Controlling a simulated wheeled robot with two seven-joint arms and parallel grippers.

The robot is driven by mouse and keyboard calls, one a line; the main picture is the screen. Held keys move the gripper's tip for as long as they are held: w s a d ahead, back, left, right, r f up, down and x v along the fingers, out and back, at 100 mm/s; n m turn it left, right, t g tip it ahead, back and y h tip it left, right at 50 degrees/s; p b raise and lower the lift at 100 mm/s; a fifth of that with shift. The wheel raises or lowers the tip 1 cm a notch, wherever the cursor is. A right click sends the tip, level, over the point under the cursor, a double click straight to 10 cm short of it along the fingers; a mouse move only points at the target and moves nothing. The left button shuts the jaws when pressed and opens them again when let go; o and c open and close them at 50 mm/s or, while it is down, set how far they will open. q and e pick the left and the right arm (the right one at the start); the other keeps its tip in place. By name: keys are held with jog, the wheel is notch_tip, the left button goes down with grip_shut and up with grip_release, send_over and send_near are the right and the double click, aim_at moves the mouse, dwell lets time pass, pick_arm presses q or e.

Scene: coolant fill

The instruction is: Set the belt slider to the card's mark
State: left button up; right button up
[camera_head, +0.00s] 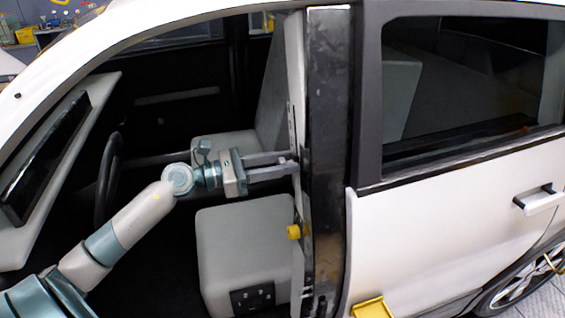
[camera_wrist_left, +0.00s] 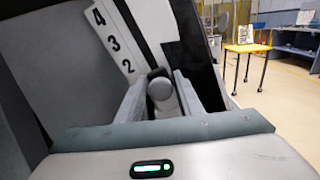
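The belt slider's grey round knob (camera_wrist_left: 161,90) is on the car's door pillar (camera_head: 327,120), at the lower end of a white scale strip (camera_wrist_left: 115,38) with the numbers 4, 3 and 2 showing. My left gripper (camera_head: 291,164) reaches through the front door opening to the pillar. In the left wrist view its fingers (camera_wrist_left: 161,97) flank the knob and appear to touch it on both sides. The scale below 2 is hidden behind the knob and fingers. A small white card-like sign (camera_wrist_left: 245,34) stands on a far table; its print is too small to read. My right gripper is not in view.
A yellow knob (camera_head: 293,232) sits lower on the pillar. The grey front seat (camera_head: 240,240) and steering wheel (camera_head: 108,180) are inside the car. The closed rear door (camera_head: 430,230) is right of the pillar. A yellow-framed table (camera_wrist_left: 247,48) stands across open floor.

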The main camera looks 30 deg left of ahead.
aim_at(296, 127)
pick_arm(q)
grip_shut()
jog(key=r, duration=0.2)
jog(key=w+a+r+p, duration=0.1)
jog(key=r, duration=0.2)
jog(key=a+r, duration=0.1)
jog(key=r, duration=0.1)
jog(key=shift+w+r+p, duration=0.3)
jog(key=shift+w+r, duration=0.05)
jog(key=o, duration=0.7)
grip_release()
jog(key=shift+d, duration=0.1)
jog(key=shift+c, duration=0.2)
jog(key=shift+s, duration=0.1)
